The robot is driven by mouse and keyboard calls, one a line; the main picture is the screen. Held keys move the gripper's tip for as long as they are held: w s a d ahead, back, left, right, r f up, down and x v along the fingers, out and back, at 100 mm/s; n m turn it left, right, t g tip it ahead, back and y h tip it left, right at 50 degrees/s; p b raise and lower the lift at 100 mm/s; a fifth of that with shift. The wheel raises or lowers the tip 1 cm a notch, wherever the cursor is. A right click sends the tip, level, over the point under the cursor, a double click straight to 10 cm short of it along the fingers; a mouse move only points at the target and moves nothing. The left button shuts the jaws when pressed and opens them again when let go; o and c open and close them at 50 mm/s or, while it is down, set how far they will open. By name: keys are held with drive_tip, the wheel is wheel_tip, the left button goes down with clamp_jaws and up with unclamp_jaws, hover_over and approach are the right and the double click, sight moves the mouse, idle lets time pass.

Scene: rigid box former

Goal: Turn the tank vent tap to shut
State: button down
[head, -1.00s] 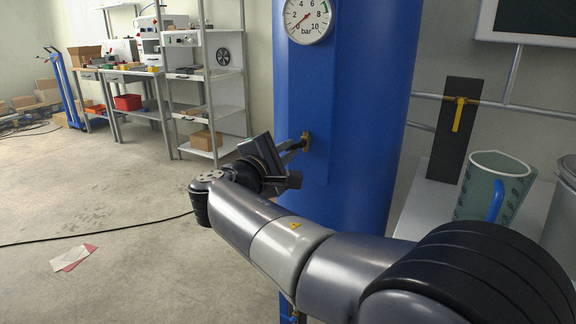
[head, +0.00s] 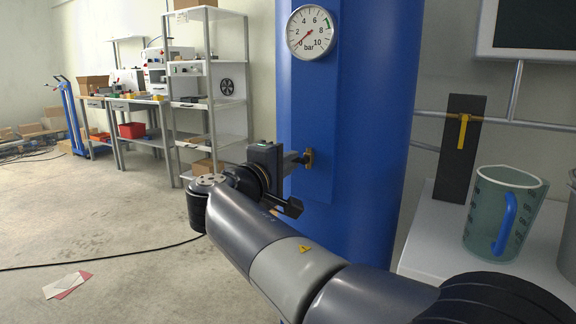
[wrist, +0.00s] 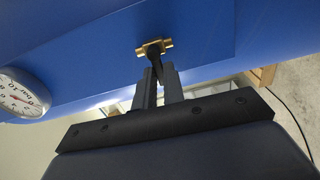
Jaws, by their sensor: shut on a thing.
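The blue tank (head: 350,120) stands in the middle of the head view. Its vent tap (head: 308,159) is a small brass fitting on the tank's front plate, and it also shows in the wrist view (wrist: 152,47). A dark handle (wrist: 156,68) comes from the brass body towards me. My gripper (head: 297,158) is at the tap, and its two fingers (wrist: 159,82) are shut on this handle. The fingers hide part of the handle, so its exact angle is hard to tell.
A round pressure gauge (head: 311,32) is above the tap, its needle near the low end. Shelves (head: 209,90) stand at back left. The floor at left is mostly clear.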

drive_tip(key=c, duration=1.5)
unclamp_jaws()
drive_tip(key=p+v, duration=0.2)
drive_tip(key=v, duration=0.9)
drive_tip(key=shift+w, duration=0.1)
